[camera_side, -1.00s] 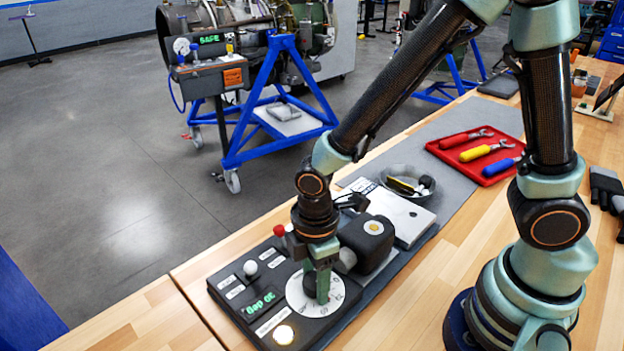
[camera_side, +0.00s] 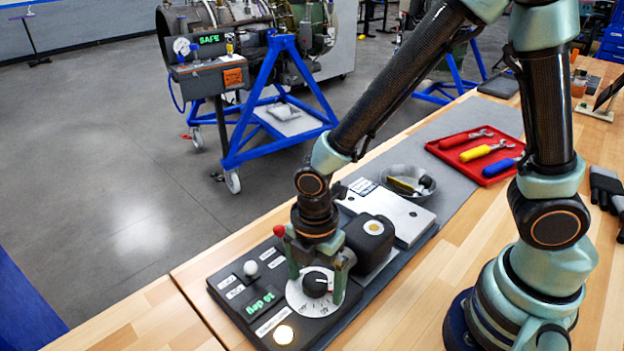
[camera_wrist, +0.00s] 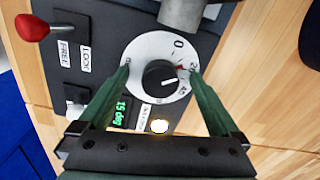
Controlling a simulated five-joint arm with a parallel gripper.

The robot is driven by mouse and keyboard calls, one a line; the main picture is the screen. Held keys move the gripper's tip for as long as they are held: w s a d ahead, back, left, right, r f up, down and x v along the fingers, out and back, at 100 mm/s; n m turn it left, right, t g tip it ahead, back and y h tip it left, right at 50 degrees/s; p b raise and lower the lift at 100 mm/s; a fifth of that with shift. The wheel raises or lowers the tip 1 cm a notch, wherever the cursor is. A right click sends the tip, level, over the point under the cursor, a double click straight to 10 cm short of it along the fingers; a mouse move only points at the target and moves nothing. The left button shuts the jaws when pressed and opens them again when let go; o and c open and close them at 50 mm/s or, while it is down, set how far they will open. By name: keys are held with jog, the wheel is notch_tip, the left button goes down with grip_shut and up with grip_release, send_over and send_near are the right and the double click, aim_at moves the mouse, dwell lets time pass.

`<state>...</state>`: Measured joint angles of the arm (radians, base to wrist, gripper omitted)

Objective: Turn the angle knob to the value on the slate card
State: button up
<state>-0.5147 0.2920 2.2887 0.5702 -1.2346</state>
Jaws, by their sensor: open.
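The angle knob (camera_side: 314,284) is black with a white pointer line and sits on a white numbered dial (camera_side: 300,303). In the wrist view the knob (camera_wrist: 160,76) points between the 20 and 40 marks, and a red mark shows near 20. My gripper (camera_side: 317,288) is open over the dial, its green fingers standing on either side of the knob with gaps. It also shows in the wrist view (camera_wrist: 160,71). I cannot make out the slate card.
The panel also carries a red-tipped lever (camera_wrist: 32,27), a white-tipped lever (camera_side: 250,268) and a lit lamp (camera_side: 283,334). A black housing (camera_side: 369,244) stands close behind the dial. A bowl (camera_side: 408,182) and a red tool tray (camera_side: 477,153) lie farther back.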

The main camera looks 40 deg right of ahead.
aim_at(315, 280)
jog(key=shift+r, duration=0.15)
jog(key=shift+r, duration=2.4)
jog(key=w+d+r+m+t, duration=0.1)
jog(key=d+r+m+t, duration=0.4)
jog(key=d+r+m, duration=1)
jog(key=m, duration=0.5)
jog(key=shift+d+r+t, duration=0.15)
jog(key=shift+d+t, duration=0.2)
jog(key=shift+t, duration=0.05)
